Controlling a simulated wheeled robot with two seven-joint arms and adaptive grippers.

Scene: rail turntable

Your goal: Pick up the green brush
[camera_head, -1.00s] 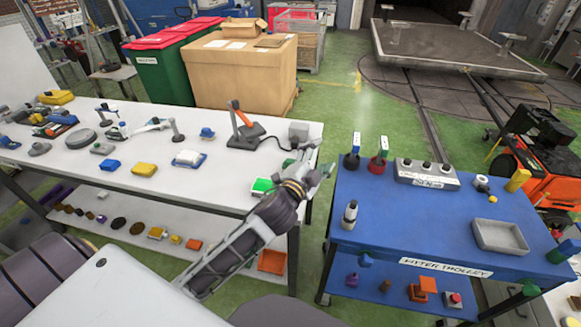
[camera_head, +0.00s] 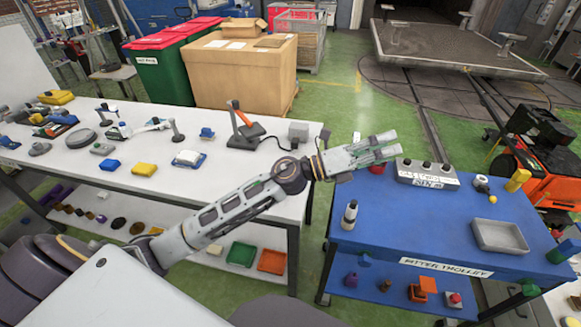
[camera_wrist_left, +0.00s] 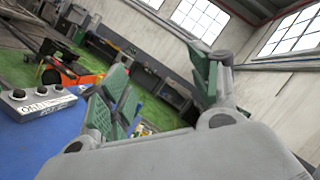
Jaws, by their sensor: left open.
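My left gripper (camera_head: 392,147) is open, its green-padded fingers apart, above the back left of the blue trolley and pointing right. In the left wrist view its fingers (camera_wrist_left: 165,95) frame nothing held. No thing is clearly recognizable as the green brush. A green and white item on the white bench, seen earlier, is now hidden behind my left arm. My right gripper is not in view.
The blue trolley (camera_head: 430,225) holds a grey control box (camera_head: 426,174) close to the gripper, a grey tray (camera_head: 500,237) and a bottle (camera_head: 349,215). A red item (camera_head: 377,169) is partly hidden by the gripper. The trolley's centre is clear. The white bench (camera_head: 60,155) carries several tools.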

